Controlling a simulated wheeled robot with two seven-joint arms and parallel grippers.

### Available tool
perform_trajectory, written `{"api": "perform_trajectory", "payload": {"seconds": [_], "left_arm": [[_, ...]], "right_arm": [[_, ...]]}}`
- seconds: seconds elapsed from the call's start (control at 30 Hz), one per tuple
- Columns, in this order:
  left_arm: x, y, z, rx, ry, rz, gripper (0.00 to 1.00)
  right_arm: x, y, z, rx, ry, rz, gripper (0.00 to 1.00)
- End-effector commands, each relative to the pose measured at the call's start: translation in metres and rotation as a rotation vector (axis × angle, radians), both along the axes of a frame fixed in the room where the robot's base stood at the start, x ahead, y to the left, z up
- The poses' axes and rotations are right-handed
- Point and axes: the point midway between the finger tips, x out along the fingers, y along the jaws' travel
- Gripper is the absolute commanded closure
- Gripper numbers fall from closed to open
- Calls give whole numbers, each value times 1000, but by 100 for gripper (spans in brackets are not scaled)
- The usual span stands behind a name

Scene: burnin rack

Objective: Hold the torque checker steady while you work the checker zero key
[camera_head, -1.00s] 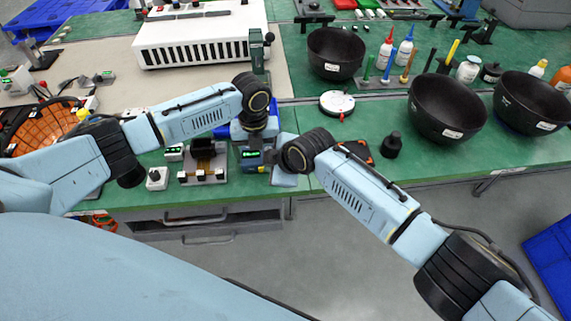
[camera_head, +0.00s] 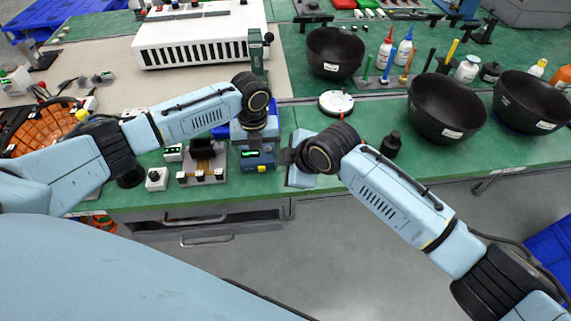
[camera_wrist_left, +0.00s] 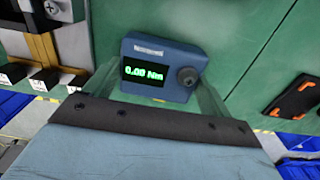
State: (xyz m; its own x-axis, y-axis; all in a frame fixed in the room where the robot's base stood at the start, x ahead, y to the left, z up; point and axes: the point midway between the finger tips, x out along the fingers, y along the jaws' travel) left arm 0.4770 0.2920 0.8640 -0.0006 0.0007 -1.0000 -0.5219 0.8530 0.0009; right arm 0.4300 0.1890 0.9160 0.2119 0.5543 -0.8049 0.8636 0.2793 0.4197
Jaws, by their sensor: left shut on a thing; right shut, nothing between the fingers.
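The torque checker (camera_head: 258,158) is a small blue box near the front edge of the green bench. It also shows in the left wrist view (camera_wrist_left: 160,66), its lit green display (camera_wrist_left: 146,76) reading 0.00 Nm. A dark round knob (camera_wrist_left: 188,76) sits beside the display; I cannot tell whether this is the zero key. A small yellow patch (camera_head: 262,169) shows on its front in the head view. My left gripper (camera_wrist_left: 157,92) is shut on the checker, a finger at each side. My right gripper (camera_head: 290,157) is shut and empty, just right of the checker and apart from it.
Left of the checker stand a fixture (camera_head: 203,162) and a small box with a knob (camera_head: 156,179). A black bottle-shaped part (camera_head: 391,145) and a white round gauge (camera_head: 336,103) stand to the right.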

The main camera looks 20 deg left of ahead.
Motion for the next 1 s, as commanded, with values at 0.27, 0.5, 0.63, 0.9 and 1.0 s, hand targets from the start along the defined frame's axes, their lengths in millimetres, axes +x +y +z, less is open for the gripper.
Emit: {"api": "perform_trajectory", "payload": {"seconds": [0.27, 0.5, 0.63, 0.9, 1.0], "left_arm": [[1, 0, 1, 0, -2, 0, 47], [0, 0, 1, 0, -1, 0, 0], [1, 0, 2, 0, -1, 0, 0], [1, 1, 39, 1, -5, 0, 0], [2, 0, 62, 0, -7, -2, 0]], "right_arm": [[0, 0, 0, 0, 0, 0, 100], [0, 0, 0, 0, 0, 0, 100], [0, 0, 0, 0, 0, 0, 100], [0, 0, 0, 0, 0, 0, 100], [0, 0, 0, 0, 0, 0, 100]]}}
